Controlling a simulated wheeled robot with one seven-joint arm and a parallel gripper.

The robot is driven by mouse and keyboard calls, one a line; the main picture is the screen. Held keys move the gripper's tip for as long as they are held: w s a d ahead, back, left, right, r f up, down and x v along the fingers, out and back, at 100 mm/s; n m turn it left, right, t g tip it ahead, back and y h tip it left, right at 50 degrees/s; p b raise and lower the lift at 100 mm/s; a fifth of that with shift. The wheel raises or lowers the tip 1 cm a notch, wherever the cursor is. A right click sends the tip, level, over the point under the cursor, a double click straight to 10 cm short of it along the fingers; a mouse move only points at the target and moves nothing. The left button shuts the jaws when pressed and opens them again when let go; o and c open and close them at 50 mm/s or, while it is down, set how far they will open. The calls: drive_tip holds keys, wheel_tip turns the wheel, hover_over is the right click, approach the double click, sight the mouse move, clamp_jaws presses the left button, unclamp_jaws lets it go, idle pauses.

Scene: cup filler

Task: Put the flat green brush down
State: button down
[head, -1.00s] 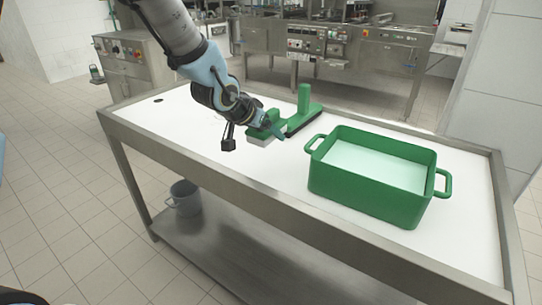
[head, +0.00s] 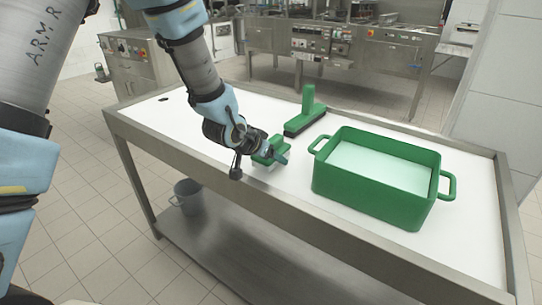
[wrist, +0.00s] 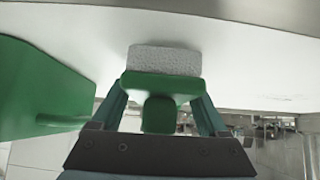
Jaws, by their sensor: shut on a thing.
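The flat green brush (head: 262,150) has a green back and pale bristles. My gripper (head: 273,157) is shut on it over the white tabletop, left of the green tub. In the wrist view the fingers (wrist: 163,98) grip the brush's green raised part, and the pale bristle block (wrist: 165,60) faces the white surface. The bristles are at or very near the tabletop; I cannot tell whether they touch it. The gripper partly hides the brush in the head view.
A second green brush (head: 308,101) with an upright handle and dark bristles stands behind the held one. The green tub (head: 370,193) with pale contents stands to the right. A metal rim (head: 215,172) edges the table.

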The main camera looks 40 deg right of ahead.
drive_tip(key=shift+a+f+b, duration=0.15)
drive_tip(key=shift+f+b, duration=0.2)
drive_tip(key=shift+f, duration=0.15)
drive_tip(key=shift+c, duration=1.6)
unclamp_jaws()
drive_tip(key=shift+s, duration=0.1)
drive_tip(key=o, duration=0.3)
drive_tip(key=shift+a+f, duration=0.15)
drive_tip(key=shift+f, duration=0.05)
drive_tip(key=shift+r+p, duration=0.55)
drive_tip(key=shift+p, duration=0.05)
drive_tip(key=shift+a+r, duration=0.1)
drive_tip(key=shift+r, duration=0.1)
drive_tip(key=v, duration=0.7)
drive_tip(key=b+v, duration=0.1)
drive_tip(key=v, duration=0.3)
drive_tip(key=shift+r, duration=0.5)
